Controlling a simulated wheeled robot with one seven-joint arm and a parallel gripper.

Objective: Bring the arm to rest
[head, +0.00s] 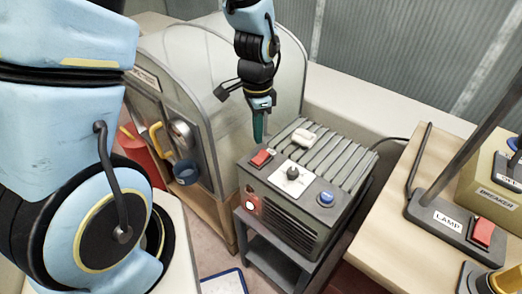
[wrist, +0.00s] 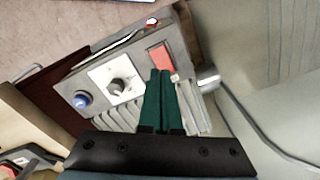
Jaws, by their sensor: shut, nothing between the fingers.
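My gripper (head: 259,128) hangs down from my arm at the top middle of the head view. Its green fingers are together with nothing between them. In the wrist view the gripper (wrist: 161,75) points at the grey control box (wrist: 72,84), close to its red rocker switch (wrist: 160,60).
The box also has a dial (head: 292,174), a blue button (head: 326,198) and a ribbed top with a small pale object (head: 303,137). A domed cabinet (head: 215,60) stands close on the left. A wooden bench (head: 390,225) with a lamp switch (head: 482,232) and a breaker box (head: 492,185) is on the right.

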